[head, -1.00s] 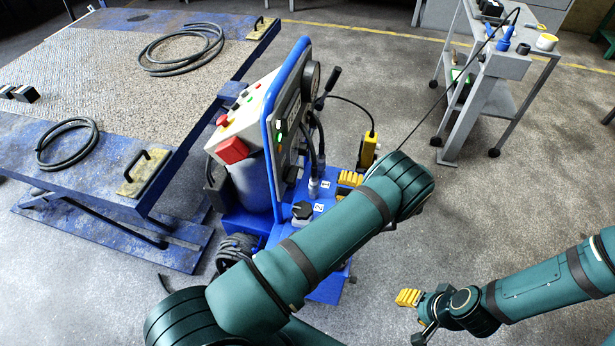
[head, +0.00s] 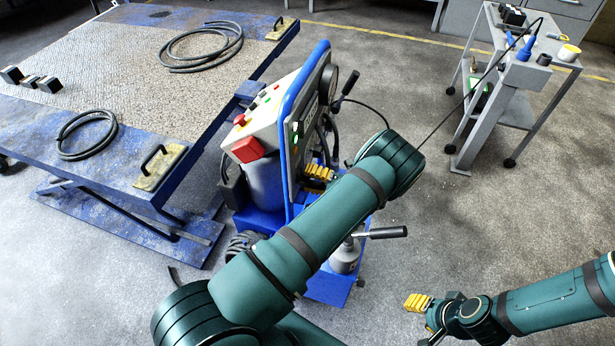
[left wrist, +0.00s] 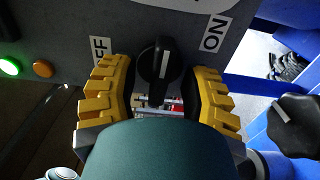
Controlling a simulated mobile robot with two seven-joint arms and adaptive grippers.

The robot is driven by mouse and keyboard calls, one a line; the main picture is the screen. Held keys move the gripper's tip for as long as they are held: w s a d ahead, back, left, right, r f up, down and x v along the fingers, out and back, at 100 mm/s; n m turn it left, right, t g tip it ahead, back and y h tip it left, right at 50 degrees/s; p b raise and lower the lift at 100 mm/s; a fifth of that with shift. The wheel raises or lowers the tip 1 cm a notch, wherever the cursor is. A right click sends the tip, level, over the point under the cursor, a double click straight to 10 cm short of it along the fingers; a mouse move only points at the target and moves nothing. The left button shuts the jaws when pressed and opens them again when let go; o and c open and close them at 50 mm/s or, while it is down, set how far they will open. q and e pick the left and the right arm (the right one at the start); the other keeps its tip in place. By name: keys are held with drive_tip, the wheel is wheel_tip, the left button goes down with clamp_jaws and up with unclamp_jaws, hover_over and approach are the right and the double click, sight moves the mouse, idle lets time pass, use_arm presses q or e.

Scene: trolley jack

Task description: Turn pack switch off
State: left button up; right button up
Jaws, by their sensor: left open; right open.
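The pack switch is a black rotary knob (left wrist: 160,62) with a white pointer line, on a grey panel in the left wrist view. Its pointer stands nearly upright in that view, between a partly hidden OFF label (left wrist: 100,50) and an ON label (left wrist: 213,34). My left gripper (left wrist: 163,84) is open, its yellow fingers on either side of the knob; contact cannot be told. In the head view this gripper (head: 319,173) is beside the blue power unit's panel (head: 297,122), where the knob is hidden. My right gripper (head: 424,308) is open, low at the right, away from the unit.
A green lamp (left wrist: 9,66) is lit beside an orange lamp (left wrist: 43,68). Another black knob (left wrist: 294,120) is at the right of the wrist view. A blue lift table (head: 110,160) stands left, a grey trolley (head: 525,75) right.

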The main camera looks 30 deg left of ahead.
use_arm(q)
drive_tip(key=shift+a, duration=0.2)
clamp_jaws()
